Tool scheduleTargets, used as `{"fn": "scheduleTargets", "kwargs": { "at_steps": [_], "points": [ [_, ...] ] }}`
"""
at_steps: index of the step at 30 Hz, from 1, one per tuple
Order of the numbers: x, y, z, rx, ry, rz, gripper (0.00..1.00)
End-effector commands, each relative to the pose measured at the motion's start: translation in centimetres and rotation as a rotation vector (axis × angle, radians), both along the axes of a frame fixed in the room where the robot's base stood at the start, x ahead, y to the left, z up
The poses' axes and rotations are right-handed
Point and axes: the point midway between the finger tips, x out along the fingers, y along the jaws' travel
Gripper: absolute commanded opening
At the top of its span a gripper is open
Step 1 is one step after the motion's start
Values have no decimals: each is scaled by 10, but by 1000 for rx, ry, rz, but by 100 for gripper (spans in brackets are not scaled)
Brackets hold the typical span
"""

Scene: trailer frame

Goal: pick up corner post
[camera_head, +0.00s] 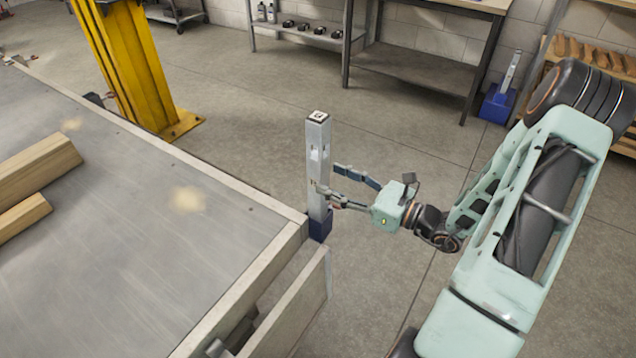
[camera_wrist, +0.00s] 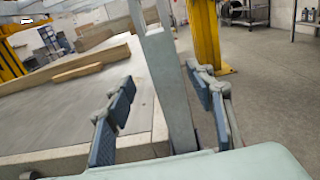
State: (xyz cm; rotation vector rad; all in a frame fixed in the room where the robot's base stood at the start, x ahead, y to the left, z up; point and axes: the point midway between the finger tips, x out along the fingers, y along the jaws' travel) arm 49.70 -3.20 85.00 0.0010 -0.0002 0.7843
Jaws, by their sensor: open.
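A grey metal corner post (camera_head: 318,165) stands upright at the near right corner of the trailer bed, its foot at a dark blue base (camera_head: 320,226). My gripper (camera_head: 336,184) is open beside the post, on its right side in the head view. In the wrist view the post (camera_wrist: 168,85) rises between the two open fingers of my gripper (camera_wrist: 160,105), with a gap visible on each side. From these views I cannot tell whether a finger touches the post.
The trailer bed (camera_head: 150,240) fills the left, with wooden beams (camera_head: 35,170) on it. A hinged side panel (camera_head: 295,310) hangs by the near corner. A yellow column (camera_head: 130,65) and a workbench (camera_head: 420,65) stand behind. Another post sits in a blue holder (camera_head: 497,105). Open floor lies between.

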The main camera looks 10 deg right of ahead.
Motion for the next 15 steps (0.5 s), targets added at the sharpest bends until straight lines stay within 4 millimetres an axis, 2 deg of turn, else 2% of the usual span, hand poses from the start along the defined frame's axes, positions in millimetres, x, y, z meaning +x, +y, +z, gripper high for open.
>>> {"fn": "scheduleTargets", "kwargs": {
  "at_steps": [9,15],
  "points": [
    [34,24,-5,0,-1,4,49],
    [43,32,-4,-1,0,1,49]
  ]
}}
